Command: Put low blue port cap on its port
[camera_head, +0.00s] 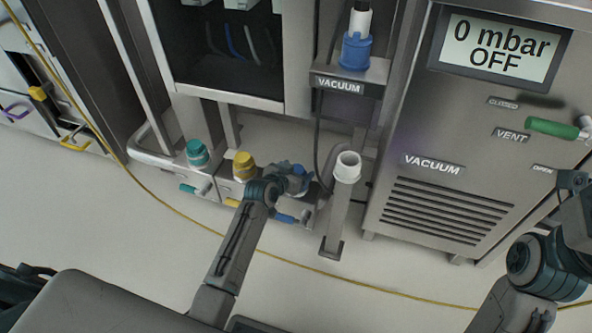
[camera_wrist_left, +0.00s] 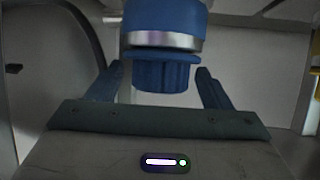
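The low blue port (camera_head: 299,188) stands on the floor-level manifold, right of the yellow one, partly hidden by my left gripper (camera_head: 283,180). In the left wrist view a ribbed blue cap (camera_wrist_left: 167,76) lines up against the metal ring (camera_wrist_left: 163,41) of the wider blue port body (camera_wrist_left: 165,14). My left gripper's fingers (camera_wrist_left: 160,80) stand apart on either side of the cap, and a narrow light gap shows at its left side. Whether the cap is fully seated cannot be told. My right arm (camera_head: 545,265) is at the right edge, its fingers out of frame.
A yellow capped port (camera_head: 244,165) and a teal capped port (camera_head: 197,152) stand to the left. A white-topped upright pipe (camera_head: 347,168) stands close on the right. A vacuum cabinet (camera_head: 440,205) is further right. A blue fitting (camera_head: 355,52) sits on the shelf above.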

